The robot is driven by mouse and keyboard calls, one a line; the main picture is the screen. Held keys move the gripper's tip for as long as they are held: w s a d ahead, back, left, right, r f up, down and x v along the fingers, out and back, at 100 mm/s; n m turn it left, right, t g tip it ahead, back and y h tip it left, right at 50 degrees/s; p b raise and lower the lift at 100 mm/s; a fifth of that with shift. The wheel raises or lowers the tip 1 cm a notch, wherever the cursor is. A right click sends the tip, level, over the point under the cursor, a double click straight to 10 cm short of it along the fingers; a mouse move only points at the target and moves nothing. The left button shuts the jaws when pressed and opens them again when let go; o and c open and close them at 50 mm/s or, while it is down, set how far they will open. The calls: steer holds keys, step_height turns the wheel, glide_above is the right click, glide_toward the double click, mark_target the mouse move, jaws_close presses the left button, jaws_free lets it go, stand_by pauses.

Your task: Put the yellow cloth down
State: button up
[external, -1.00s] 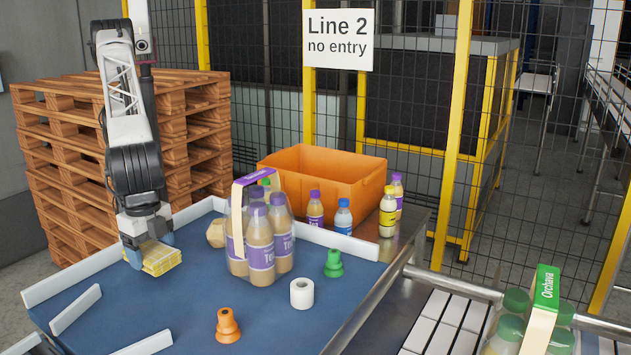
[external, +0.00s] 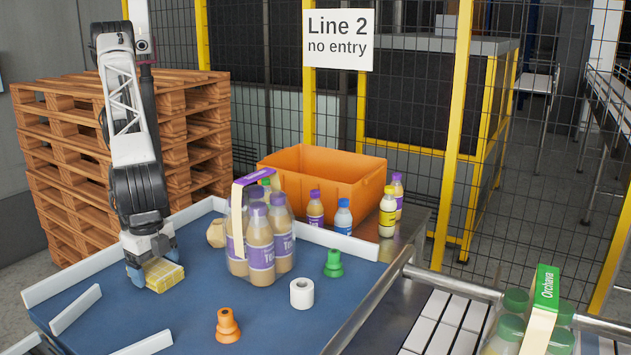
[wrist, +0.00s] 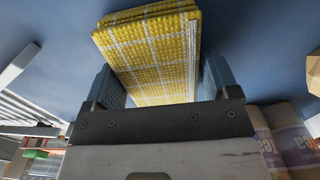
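The yellow cloth (external: 164,276) is a folded, checked stack at the left of the blue table in the external view. My gripper (external: 153,266) points down over it, with its blue fingers on either side. In the wrist view the cloth (wrist: 152,55) lies between the two fingers of my gripper (wrist: 158,82), which look closed against its sides. The cloth is very low, at or just above the blue surface; I cannot tell whether its underside touches.
The blue table (external: 185,312) has white rims. A bottle pack (external: 262,245), an orange suction cup (external: 228,327), a white roll (external: 302,293) and a green suction cup (external: 333,263) stand to the right. An orange crate (external: 330,175) is behind. Bare surface lies around the cloth.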

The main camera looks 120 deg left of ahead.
mark_target(155, 266)
steer(key=shift+o, duration=1.2)
step_height(155, 266, up, 12)
steer(key=shift+r, duration=0.2)
stand_by(0.5)
